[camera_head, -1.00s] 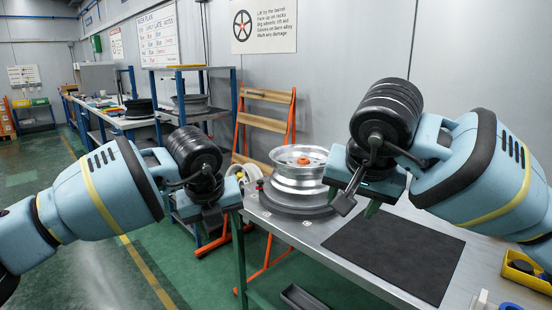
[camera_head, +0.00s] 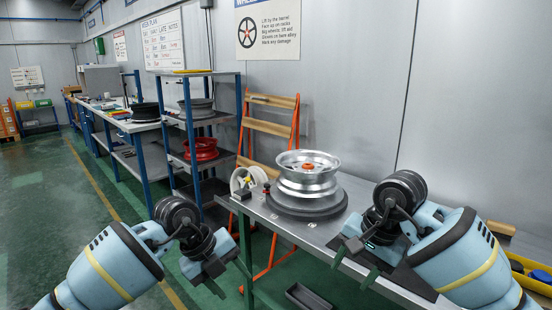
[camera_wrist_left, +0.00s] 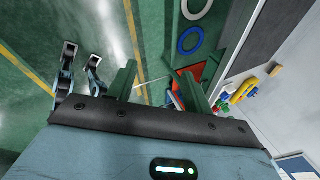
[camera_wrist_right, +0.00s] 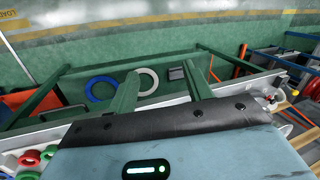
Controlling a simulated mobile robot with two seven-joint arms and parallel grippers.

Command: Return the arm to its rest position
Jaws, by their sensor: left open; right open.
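My left gripper (camera_head: 228,280) is open and empty, in front of the workbench's left end, low in the head view. Its two green fingers stand apart with nothing between them in the left wrist view (camera_wrist_left: 156,88). My right gripper (camera_head: 355,266) is open and empty near the bench's front edge. Its spread fingers also show in the right wrist view (camera_wrist_right: 160,88). A silver wheel (camera_head: 308,184) with an orange centre stands on a dark round base (camera_head: 308,210) on the bench, apart from both grippers.
The steel workbench (camera_head: 352,190) runs to the right, with a dark mat partly hidden by my right arm. A blue shelf rack (camera_head: 243,110) holds wheels, one red (camera_head: 202,150). An orange wooden-slatted rack (camera_head: 271,132) stands at the wall. Open green floor lies left.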

